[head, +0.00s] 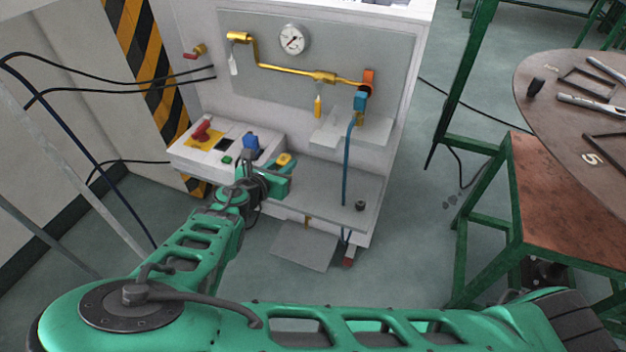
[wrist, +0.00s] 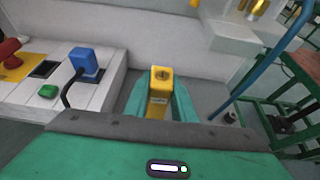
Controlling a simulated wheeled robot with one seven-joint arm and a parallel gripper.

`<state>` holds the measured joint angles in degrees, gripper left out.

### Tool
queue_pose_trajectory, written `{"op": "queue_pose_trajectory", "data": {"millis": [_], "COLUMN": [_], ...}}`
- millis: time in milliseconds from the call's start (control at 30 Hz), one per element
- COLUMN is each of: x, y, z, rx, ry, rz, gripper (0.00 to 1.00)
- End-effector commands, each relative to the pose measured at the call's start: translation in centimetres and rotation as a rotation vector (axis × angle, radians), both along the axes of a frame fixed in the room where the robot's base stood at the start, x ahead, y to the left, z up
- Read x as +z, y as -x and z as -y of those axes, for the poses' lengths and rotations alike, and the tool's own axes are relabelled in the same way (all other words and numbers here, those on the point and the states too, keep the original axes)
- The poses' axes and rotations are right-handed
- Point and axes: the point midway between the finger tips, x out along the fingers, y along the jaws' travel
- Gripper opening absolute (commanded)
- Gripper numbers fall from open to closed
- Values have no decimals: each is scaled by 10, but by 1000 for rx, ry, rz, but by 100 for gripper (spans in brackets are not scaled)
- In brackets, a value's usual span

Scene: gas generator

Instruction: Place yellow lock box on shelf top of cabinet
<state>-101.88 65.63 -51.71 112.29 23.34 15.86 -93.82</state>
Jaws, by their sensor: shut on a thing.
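My gripper (wrist: 158,108) is shut on the yellow lock box (wrist: 160,80), which stands up between the two green fingers in the wrist view. In the head view the yellow lock box (head: 284,159) shows at the tip of my gripper (head: 280,172), in front of the cabinet. The cabinet (head: 400,120) is white with a grey panel. Its low grey shelf (head: 330,195) lies to the right of my gripper. A smaller grey ledge (head: 372,138) sits above it. Whether the lock box touches any surface cannot be told.
A control box with a red switch (head: 202,130), green button (head: 226,160) and blue plug (head: 250,146) is left of my gripper. A blue hose (head: 347,170) hangs in front of the shelf. A green-legged table (head: 520,200) stands at right. A small dark knob (head: 360,205) sits on the shelf.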

Motion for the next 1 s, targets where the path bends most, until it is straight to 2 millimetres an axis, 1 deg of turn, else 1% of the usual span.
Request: {"op": "queue_pose_trajectory", "data": {"millis": [67, 133, 400, 600, 800, 933, 1000], "x": [-4, -10, -41, -61, -70, -77, -84], "y": [-2, -6, -27, -40, -44, -44, -44], "z": [5, 17, 73, 106, 118, 118, 118], "rx": [-6, -10, -18, -19, -18, -17, -16], "ry": [2, 5, 6, 5, 1, 2, 4], "rz": [1, 2, 1, 3, 1, 1, 2], "gripper": [0, 0, 0, 0, 0, 0, 0]}}
